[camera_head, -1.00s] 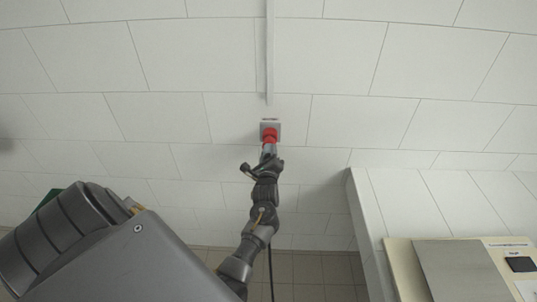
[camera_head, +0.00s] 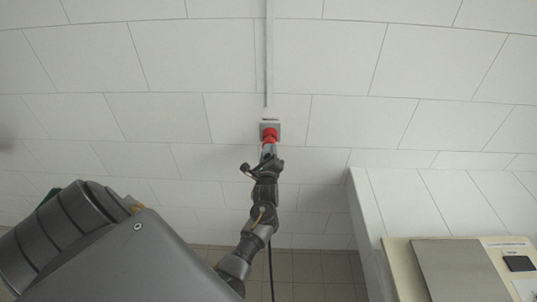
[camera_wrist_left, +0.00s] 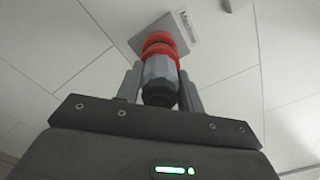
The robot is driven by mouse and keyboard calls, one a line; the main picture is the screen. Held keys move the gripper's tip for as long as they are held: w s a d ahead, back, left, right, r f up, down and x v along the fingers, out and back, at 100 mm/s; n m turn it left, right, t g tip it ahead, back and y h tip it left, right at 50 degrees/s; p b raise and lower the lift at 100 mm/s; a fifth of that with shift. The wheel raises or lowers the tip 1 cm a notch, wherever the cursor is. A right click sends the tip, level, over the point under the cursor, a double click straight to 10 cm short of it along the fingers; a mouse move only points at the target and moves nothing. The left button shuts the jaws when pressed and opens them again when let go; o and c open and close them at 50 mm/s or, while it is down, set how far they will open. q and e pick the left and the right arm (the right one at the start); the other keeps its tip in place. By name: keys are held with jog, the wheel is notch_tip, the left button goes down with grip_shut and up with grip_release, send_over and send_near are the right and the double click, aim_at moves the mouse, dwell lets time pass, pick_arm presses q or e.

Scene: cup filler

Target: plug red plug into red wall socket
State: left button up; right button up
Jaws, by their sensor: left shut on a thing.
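The red wall socket (camera_head: 270,131) is on a grey plate on the white tiled wall, in the upper middle of the head view. In the left wrist view its grey plate (camera_wrist_left: 178,36) shows behind the red parts. The red plug (camera_wrist_left: 160,64) has a grey body and a red front end. My left gripper (camera_head: 268,153) is shut on the plug's grey body, with a finger on each side of it in the left wrist view (camera_wrist_left: 158,90). The plug's red end lines up with the socket and appears to meet it; I cannot tell how deep it sits. My right gripper is not in view.
A grey conduit (camera_head: 266,60) runs down the wall to just above the socket. A dark cable (camera_head: 271,275) hangs below my left arm. At the lower right, a white wall block (camera_head: 400,205) juts out beside a cream machine (camera_head: 400,262) with a metal panel.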

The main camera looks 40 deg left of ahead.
pick_arm(q)
jog(key=shift+w+a, duration=0.25)
jog(key=shift+w, duration=0.05)
dwell(0.5)
jog(key=o, duration=1.2)
jog(key=shift+c, duration=0.2)
jog(key=b+v, duration=0.3)
jog(key=v, duration=0.7)
jog(key=shift+s+d, duration=0.3)
